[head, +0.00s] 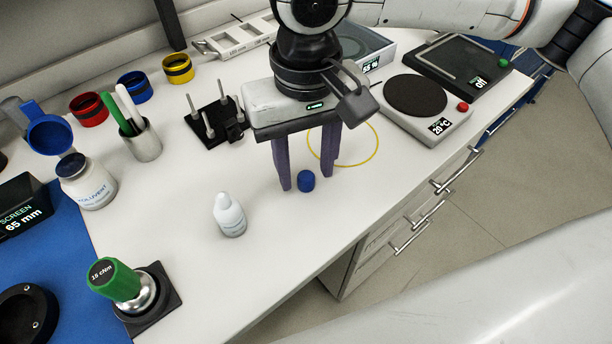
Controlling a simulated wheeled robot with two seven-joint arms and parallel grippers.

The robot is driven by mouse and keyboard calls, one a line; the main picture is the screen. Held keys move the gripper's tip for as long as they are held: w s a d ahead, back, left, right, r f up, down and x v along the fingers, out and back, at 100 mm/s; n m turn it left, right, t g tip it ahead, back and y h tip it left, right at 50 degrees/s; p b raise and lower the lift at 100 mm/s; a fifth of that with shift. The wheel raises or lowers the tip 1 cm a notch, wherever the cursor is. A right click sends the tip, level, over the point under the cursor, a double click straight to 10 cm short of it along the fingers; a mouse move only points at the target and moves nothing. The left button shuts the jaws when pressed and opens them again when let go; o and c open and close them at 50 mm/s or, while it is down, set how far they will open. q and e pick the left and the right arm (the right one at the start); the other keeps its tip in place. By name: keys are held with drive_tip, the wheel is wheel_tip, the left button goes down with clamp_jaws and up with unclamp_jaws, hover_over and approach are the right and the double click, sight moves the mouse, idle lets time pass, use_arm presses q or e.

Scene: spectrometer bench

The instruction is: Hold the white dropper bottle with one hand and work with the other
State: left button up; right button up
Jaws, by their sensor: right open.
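The white dropper bottle (229,216) stands upright on the white bench, left of and nearer than my right gripper. It has a white tapered top and a pale label. My right gripper (306,176) points down with its two dark purple fingers apart, open and empty. A small blue cap (306,181) sits on the bench between or just in front of the fingertips; I cannot tell which. Nothing touches the bottle. My left gripper is not in view.
A solvent bottle (86,183) and a green-topped torque tool (124,285) stand at left. A pen cup (142,139) and a black post stand (214,121) are behind. A hotplate (424,108) is at right. Clear bench surrounds the dropper bottle.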

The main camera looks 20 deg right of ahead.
sight(306, 176)
drive_tip(key=shift+f, duration=0.4)
clamp_jaws()
wheel_tip(306, 176, up, 10)
drive_tip(key=p, duration=0.1)
idle(0.5)
